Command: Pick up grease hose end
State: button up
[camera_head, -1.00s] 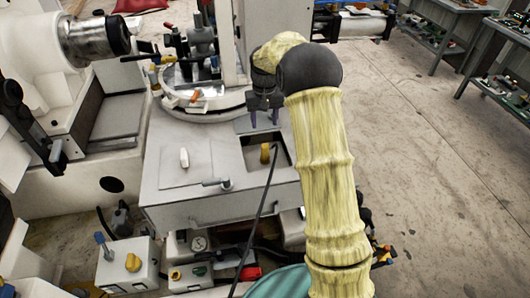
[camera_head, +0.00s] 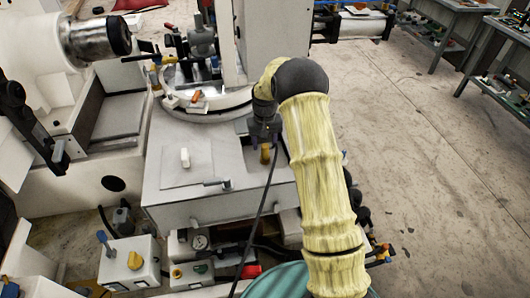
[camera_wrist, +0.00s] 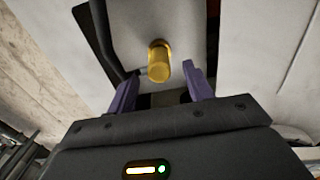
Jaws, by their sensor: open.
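The grease hose end is a yellow-brass cylinder (camera_head: 265,154) at the top of a black hose, by the right side of the grey machine table. It also shows in the wrist view as a brass fitting (camera_wrist: 159,64), just beyond and between my fingertips. My gripper (camera_head: 264,138) is directly above the hose end, pointing down. In the wrist view its two purple fingers (camera_wrist: 160,88) are apart, with nothing gripped between them. The lower part of the fitting is hidden in the head view.
A round ring fixture (camera_head: 205,112) stands behind. The black hose (camera_head: 262,205) hangs down the table front. Open floor lies to the right.

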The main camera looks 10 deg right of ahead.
notch_tip(320, 180, down, 5)
jog(key=shift+p, duration=0.75)
jog(key=c, duration=1.1)
jog(key=shift+r, duration=0.15)
notch_tip(320, 180, up, 10)
jog(key=shift+f+b, duration=0.1)
jog(key=shift+b, duration=0.9)
jog(key=shift+d, duration=0.15)
